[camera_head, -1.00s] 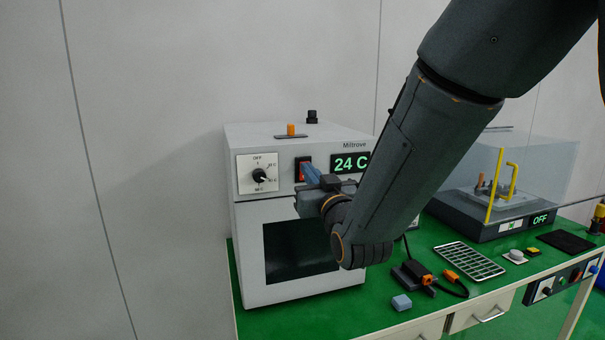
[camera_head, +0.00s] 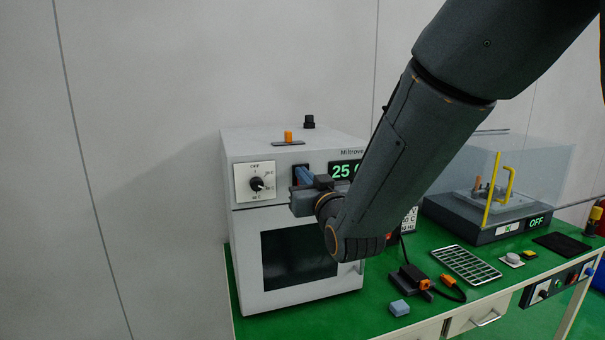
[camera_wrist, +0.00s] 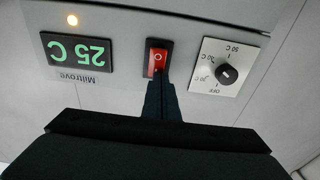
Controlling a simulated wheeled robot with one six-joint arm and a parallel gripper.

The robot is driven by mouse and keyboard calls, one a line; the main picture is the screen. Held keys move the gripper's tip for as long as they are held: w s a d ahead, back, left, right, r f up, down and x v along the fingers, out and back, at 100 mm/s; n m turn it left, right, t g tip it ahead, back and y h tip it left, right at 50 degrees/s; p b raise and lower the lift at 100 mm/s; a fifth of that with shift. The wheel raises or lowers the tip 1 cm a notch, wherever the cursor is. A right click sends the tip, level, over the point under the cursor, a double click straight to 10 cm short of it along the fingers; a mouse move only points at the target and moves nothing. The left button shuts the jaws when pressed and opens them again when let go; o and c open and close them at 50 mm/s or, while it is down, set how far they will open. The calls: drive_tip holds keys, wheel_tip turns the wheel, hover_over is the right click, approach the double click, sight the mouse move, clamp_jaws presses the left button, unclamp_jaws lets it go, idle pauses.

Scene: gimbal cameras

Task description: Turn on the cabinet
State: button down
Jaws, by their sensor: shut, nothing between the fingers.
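The white cabinet (camera_head: 242,242) stands on the green table with its dark-windowed door closed. The red rocker switch (camera_wrist: 156,60) shows in the wrist view. My gripper (camera_head: 300,172) is shut and empty, its blue fingertips at the switch in the head view. In the wrist view the tips overlap the switch's lower edge; contact cannot be told. The dial (camera_head: 256,184) is left of the switch.
A clear-covered machine (camera_head: 500,190) with a display reading OFF stands at the right.

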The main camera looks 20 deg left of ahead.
drive_tip(key=s+d+r+b, duration=0.2)
drive_tip(key=s+d+b, duration=0.1)
drive_tip(key=s+d, duration=0.5)
drive_tip(key=s, duration=0.3)
drive_tip(key=shift+s+r, duration=0.15)
drive_tip(key=shift+s, duration=0.05)
drive_tip(key=w+d+f+m+g+h, duration=0.3)
drive_tip(key=d+f+g+h, duration=0.3)
drive_tip(key=d+f, duration=1.1)
drive_tip(key=s+d+f+m+g+h, duration=0.4)
drive_tip(key=s+d+f+g, duration=0.4)
drive_tip(key=s+d+f, duration=0.3)
drive_tip(key=s+d, duration=0.3)
drive_tip(key=s, duration=0.1)
drive_tip(key=shift+s+f+h, duration=0.2)
drive_tip(key=shift+f+h, duration=0.2)
